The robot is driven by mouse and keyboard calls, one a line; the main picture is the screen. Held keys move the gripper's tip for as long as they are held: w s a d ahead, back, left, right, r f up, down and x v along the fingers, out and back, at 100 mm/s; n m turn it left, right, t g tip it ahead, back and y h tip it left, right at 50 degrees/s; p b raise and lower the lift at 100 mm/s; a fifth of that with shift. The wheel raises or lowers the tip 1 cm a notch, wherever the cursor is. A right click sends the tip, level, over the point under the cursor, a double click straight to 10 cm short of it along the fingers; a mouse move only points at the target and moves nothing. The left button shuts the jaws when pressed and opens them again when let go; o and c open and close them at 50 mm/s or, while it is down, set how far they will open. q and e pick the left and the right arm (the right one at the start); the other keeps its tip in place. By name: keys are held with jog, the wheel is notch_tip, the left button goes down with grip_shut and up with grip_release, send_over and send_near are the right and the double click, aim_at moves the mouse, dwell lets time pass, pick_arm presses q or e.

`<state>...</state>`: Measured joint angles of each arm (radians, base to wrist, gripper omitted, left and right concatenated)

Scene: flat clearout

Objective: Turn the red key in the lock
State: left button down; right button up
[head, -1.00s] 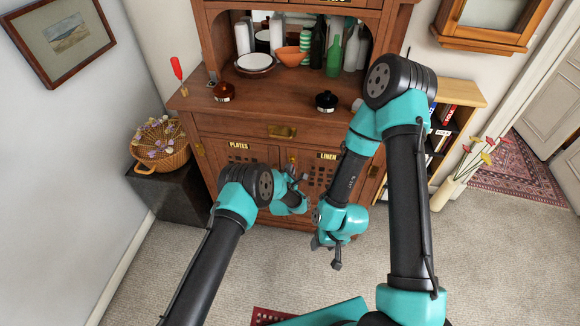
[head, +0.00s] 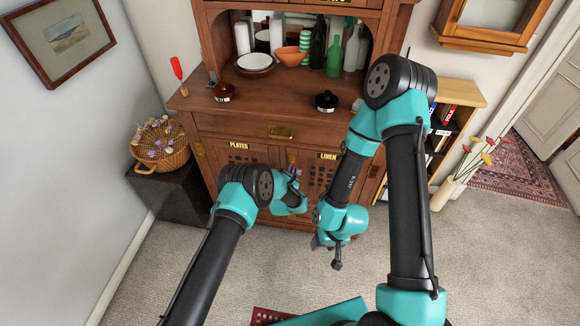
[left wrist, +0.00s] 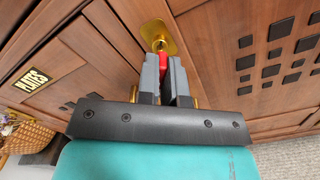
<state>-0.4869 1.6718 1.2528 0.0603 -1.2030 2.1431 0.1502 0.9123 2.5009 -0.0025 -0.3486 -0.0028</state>
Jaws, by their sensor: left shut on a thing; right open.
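The red key (left wrist: 163,60) shows in the left wrist view between the fingers of my left gripper (left wrist: 166,70), which is shut on it. The key is at the brass lock plate (left wrist: 157,36) on the cabinet front; its far end is at the plate, and most of its body is hidden by the fingers. In the head view my left gripper (head: 292,182) is at the cabinet doors between the PLATES and LINEN labels, and the key cannot be made out there. My right gripper (head: 329,250) is open and empty, low in front of the LINEN door.
The wooden cabinet (head: 232,123) carries dark lidded pots, bowls and bottles. A wicker basket (head: 163,160) stands on a dark box at left. A low bookcase (head: 455,92) and a flower vase (head: 443,193) are at right.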

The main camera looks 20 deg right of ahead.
pick_arm(q)
jog(key=shift+n, duration=3.9)
jog(key=c, duration=1.2)
grip_release()
jog(key=shift+s, duration=0.15)
